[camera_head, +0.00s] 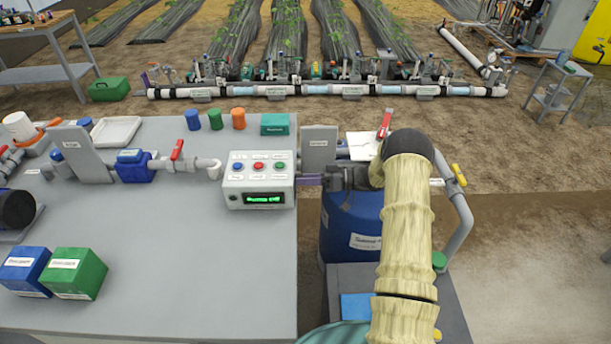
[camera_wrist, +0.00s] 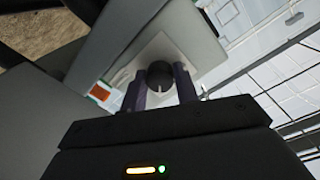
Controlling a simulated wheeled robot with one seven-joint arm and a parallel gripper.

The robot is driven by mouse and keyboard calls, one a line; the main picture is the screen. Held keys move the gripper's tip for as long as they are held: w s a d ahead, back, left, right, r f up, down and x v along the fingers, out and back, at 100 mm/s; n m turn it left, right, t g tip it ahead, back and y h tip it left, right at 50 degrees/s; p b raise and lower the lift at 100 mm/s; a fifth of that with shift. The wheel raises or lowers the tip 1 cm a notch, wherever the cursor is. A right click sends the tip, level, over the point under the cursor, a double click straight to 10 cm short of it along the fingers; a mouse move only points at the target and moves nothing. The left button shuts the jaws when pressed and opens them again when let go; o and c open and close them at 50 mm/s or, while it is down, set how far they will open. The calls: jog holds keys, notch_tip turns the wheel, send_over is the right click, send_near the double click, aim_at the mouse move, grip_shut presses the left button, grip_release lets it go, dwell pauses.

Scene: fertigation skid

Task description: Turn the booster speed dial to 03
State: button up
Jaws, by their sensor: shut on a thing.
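The booster speed dial (camera_wrist: 159,75) is a dark round knob with a pale mark on its near side, seen in the wrist view. It sits on a pale square plate on a grey surface. My gripper (camera_wrist: 161,88) has its two purple fingers on either side of the knob, shut on it. In the head view my gripper (camera_head: 309,181) reaches in from the right, its fingers at the right side of the grey control box (camera_head: 233,188). The dial is hidden in that view. The dial's setting is too small to read.
The control box has coloured buttons and a green-lit display (camera_head: 264,199), unreadable here. A grey upright panel (camera_head: 318,155) stands close behind my gripper. A red-handled valve (camera_head: 385,125) and blue barrel (camera_head: 340,225) are nearby. The table's front middle (camera_head: 200,270) is clear.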

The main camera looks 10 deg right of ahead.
jog(key=shift+m+p, duration=0.6)
jog(key=shift+m, duration=1)
jog(key=o, duration=1)
jog(key=shift+d, duration=0.1)
jog(key=b+v, duration=0.2)
jog(key=v, duration=1.5)
jog(key=shift+w+d+r, duration=0.1)
jog(key=shift+d, duration=0.05)
